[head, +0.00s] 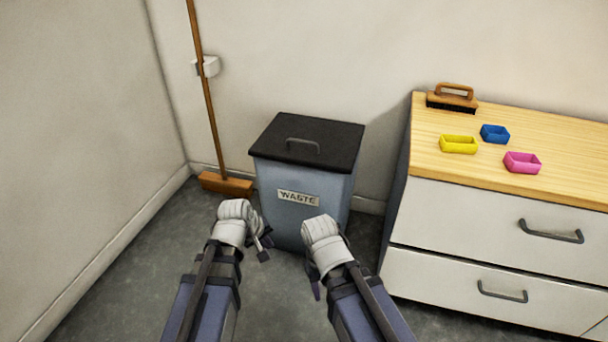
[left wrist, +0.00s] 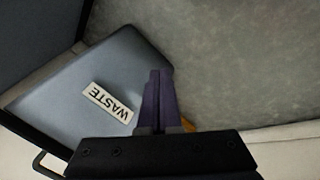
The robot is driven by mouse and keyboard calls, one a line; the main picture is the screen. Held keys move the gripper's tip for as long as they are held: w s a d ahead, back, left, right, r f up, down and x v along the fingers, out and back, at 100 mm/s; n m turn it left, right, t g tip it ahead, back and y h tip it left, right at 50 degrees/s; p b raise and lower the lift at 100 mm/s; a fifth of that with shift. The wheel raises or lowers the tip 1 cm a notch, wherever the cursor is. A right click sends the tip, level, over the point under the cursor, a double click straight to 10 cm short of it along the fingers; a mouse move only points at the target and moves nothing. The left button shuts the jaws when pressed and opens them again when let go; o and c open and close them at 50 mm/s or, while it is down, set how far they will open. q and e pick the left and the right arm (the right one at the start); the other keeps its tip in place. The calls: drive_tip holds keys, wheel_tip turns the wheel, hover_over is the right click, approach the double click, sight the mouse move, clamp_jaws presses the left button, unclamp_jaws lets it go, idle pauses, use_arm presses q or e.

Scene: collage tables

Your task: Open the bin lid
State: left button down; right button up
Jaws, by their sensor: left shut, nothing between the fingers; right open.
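The grey-blue waste bin (head: 300,215) stands on the floor near the back wall, with a white WASTE label (head: 298,198) on its front. Its flat black lid (head: 325,137) lies closed on top and has a dark handle (head: 304,146). My left gripper (head: 264,250) is shut and empty, low in front of the bin's left side and apart from the lid. In the left wrist view its closed fingers (left wrist: 158,85) show against the bin's side (left wrist: 95,65). My right gripper (head: 317,290) is open in front of the bin, its fingers partly hidden by the wrist.
A broom (head: 226,185) leans on the wall left of the bin. A cabinet (head: 480,225) stands right, with a brush (head: 452,97) and yellow (head: 459,144), blue (head: 495,133) and pink (head: 522,162) trays on top. Space above the lid is clear.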

use_arm(q)
drive_tip(key=w+d+n+t+h+b, duration=0.1)
drive_tip(key=w+d+n+t+h, duration=0.1)
drive_tip(key=w+d+n+t, duration=0.3)
drive_tip(key=n+t, duration=0.6)
drive_tip(key=n, duration=1.5)
approach(304, 155)
drive_tip(key=shift+h, duration=0.3)
drive_tip(key=x, duration=0.3)
drive_tip(key=r+b+x, duration=0.1)
drive_tip(key=x, duration=0.5)
drive_tip(key=shift+w+r+b, duration=0.1)
drive_tip(key=shift+w+b, duration=0.3)
drive_tip(key=shift+w, duration=0.1)
use_arm(e)
wheel_tip(304, 155, down, 5)
drive_tip(key=shift+r, duration=0.2)
